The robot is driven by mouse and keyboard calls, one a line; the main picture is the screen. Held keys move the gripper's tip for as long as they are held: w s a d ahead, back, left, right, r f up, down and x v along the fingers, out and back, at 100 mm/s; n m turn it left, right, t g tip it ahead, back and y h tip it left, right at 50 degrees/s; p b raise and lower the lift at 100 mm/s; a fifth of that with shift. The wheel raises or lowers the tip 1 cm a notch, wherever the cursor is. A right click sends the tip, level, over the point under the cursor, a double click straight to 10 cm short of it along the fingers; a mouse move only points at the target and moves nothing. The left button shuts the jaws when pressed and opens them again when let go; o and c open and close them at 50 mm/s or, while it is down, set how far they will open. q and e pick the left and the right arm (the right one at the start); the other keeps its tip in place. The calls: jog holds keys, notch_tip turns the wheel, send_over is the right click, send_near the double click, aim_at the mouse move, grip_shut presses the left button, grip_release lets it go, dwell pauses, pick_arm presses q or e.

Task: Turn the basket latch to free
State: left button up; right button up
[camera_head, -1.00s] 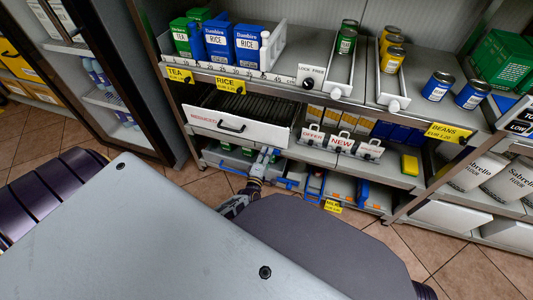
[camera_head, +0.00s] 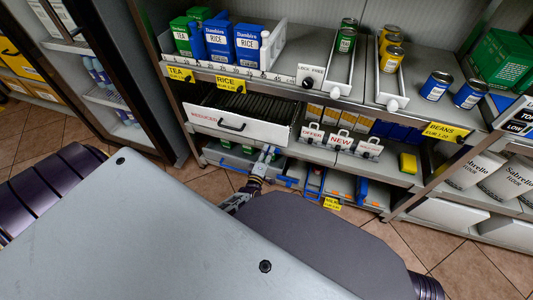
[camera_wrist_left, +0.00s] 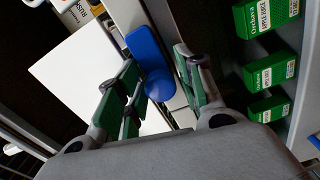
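In the left wrist view, a blue latch-like piece (camera_wrist_left: 146,48) with a rounded lower end lies between the spread fingers of my left gripper (camera_wrist_left: 157,60). The fingers stand apart, with gaps visible beside the blue piece; firm contact cannot be made out. In the head view my left gripper (camera_head: 266,154) is at the front of the low shelf, by the grey basket (camera_head: 214,158) holding green cartons. The latch is too small or hidden there to tell apart. Green apple juice cartons (camera_wrist_left: 272,70) show at the right of the wrist view. My right gripper is not in view.
The white "reduced" drawer (camera_head: 236,124) juts out just above my left gripper. Card holders marked "offer" and "new" (camera_head: 340,141) stand on the shelf to its right. A blue-edged tray (camera_head: 315,182) is low on the right. Tiled floor (camera_head: 455,265) is free at the lower right.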

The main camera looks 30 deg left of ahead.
pick_arm(q)
jog(key=shift+o, duration=0.8)
jog(key=v, duration=1.2)
dwell(0.7)
